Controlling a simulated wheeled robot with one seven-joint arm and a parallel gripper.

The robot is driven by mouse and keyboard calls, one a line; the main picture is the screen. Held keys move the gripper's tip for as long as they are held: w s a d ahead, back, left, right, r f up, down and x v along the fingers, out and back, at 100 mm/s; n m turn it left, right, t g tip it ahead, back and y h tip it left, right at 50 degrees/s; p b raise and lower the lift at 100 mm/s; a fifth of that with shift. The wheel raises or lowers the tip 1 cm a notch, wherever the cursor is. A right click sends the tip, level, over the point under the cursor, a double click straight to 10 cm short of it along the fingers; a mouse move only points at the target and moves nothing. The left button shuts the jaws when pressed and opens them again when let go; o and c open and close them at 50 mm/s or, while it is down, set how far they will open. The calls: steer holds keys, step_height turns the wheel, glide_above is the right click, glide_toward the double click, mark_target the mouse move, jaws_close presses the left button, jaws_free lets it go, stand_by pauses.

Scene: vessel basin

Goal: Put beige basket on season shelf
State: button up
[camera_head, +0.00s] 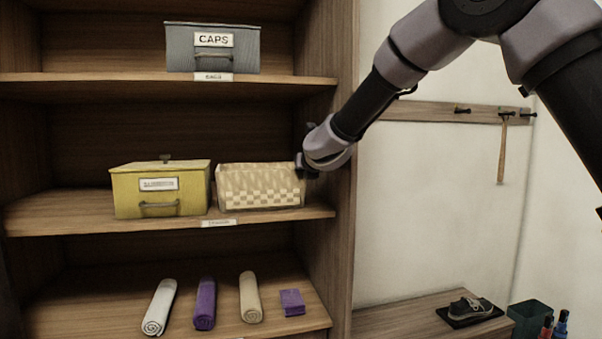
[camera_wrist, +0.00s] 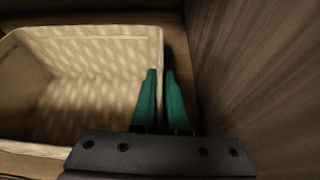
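The beige basket (camera_head: 260,188), woven with a checkered band, sits upright on the middle shelf (camera_head: 150,222), to the right of a yellow box. A small shelf-edge label (camera_head: 219,223) below it is too blurred to read surely. My gripper (camera_head: 306,166) is at the basket's right end. In the wrist view the basket (camera_wrist: 60,148) looks empty, and the green fingers of my gripper (camera_wrist: 160,72) straddle its right wall, one inside and one outside. They are close together on the wall. Their lower contact is partly hidden.
The yellow box (camera_head: 160,190) stands close to the basket's left. The cabinet's right side wall (camera_head: 342,120) is close to my gripper. A grey CAPS box (camera_head: 212,48) is on the upper shelf; rolled towels (camera_head: 205,304) lie on the lower shelf.

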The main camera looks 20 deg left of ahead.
steer(key=shift+o, duration=0.9)
steer(key=shift+r, duration=0.15)
steer(key=v, duration=1.2)
